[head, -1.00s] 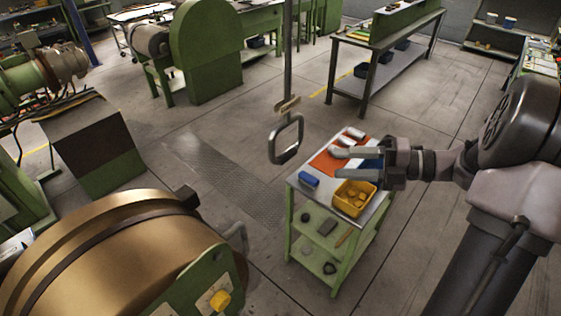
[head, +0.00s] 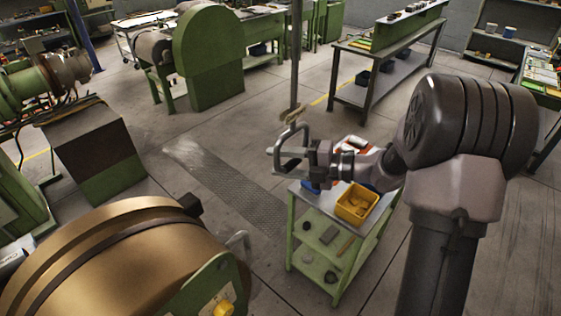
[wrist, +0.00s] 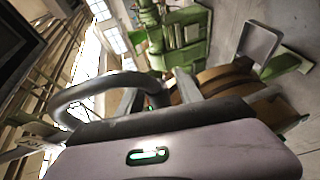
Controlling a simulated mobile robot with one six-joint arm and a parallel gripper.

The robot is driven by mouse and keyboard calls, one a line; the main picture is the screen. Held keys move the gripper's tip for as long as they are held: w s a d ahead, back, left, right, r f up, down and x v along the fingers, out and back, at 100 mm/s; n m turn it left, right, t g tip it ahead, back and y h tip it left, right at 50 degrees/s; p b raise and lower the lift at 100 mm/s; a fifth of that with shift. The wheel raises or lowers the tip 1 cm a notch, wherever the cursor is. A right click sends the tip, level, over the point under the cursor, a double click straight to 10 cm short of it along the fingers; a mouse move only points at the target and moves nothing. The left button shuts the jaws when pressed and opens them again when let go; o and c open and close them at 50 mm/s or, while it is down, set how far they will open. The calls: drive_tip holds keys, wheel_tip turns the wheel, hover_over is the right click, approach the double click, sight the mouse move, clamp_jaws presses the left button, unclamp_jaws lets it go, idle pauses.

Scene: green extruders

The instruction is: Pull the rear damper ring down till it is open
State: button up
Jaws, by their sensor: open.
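The damper ring (head: 284,137) is a dark grey rounded loop at the lower end of a hanging rod (head: 296,60). It hangs above the floor, left of the cart top in the head view. My gripper (head: 271,159) is open, and its fingers overlap the ring there. In the wrist view the ring (wrist: 70,95) is a thick loop at the left that passes behind the left finger. Its right part shows between the two open fingers (wrist: 158,88). I cannot tell whether either finger touches it.
A green cart (head: 290,225) with a yellow bin (head: 345,208) stands under my arm. A large brass-coloured drum (head: 120,260) fills the lower left. A workbench (head: 385,65) stands at the back. The floor left of the rod is clear.

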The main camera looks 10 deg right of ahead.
clamp_jaws()
idle(1.4)
